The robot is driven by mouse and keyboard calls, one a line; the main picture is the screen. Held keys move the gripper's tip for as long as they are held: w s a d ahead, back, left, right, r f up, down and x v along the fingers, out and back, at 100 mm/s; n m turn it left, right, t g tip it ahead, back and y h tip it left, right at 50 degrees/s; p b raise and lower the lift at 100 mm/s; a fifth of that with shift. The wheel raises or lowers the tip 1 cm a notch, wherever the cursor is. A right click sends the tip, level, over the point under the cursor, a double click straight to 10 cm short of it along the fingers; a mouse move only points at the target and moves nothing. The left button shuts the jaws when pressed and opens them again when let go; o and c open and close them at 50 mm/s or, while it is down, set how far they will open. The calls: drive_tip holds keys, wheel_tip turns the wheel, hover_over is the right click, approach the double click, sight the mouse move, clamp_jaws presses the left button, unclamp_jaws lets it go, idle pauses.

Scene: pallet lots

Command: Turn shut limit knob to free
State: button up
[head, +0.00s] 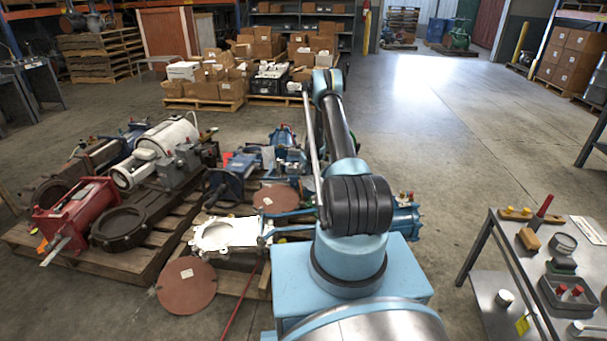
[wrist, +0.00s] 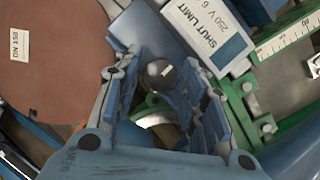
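A white box labelled SHUT LIMIT (wrist: 208,30) with a dark teal strip is at the upper right in the wrist view. A small round, shiny grey knob-like part (wrist: 158,73) lies just below and left of it. My gripper (wrist: 160,85) is open, with a blue-grey finger on each side of that round part in the picture. I see a gap at both sides; I cannot tell how far in depth the fingers are from it. Its pointer or marked position cannot be made out. In the head view my own arm hides the gripper and the box.
Green bars with a white scale (wrist: 290,38) lie to the right. Pallets with valves (head: 120,230) stand left of my arm; a tool table (head: 535,270) stands right. Floor is clear ahead right.

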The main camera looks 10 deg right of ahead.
drive_tip(key=c, duration=0.8)
drive_tip(key=shift+o, duration=0.2)
drive_tip(key=shift+d, duration=0.1)
drive_tip(key=shift+n, duration=0.3)
drive_tip(key=n+g+y, duration=0.1)
drive_tip(key=n, duration=0.2)
drive_tip(key=n+g, duration=0.1)
drive_tip(key=n, duration=0.3)
drive_tip(key=shift+w, duration=0.15)
drive_tip(key=n+g, duration=0.1)
drive_tip(key=n, duration=0.3)
drive_tip(key=shift+n+y, duration=0.3)
drive_tip(key=shift+n+g, duration=0.7)
drive_tip(key=shift+n, duration=1.1)
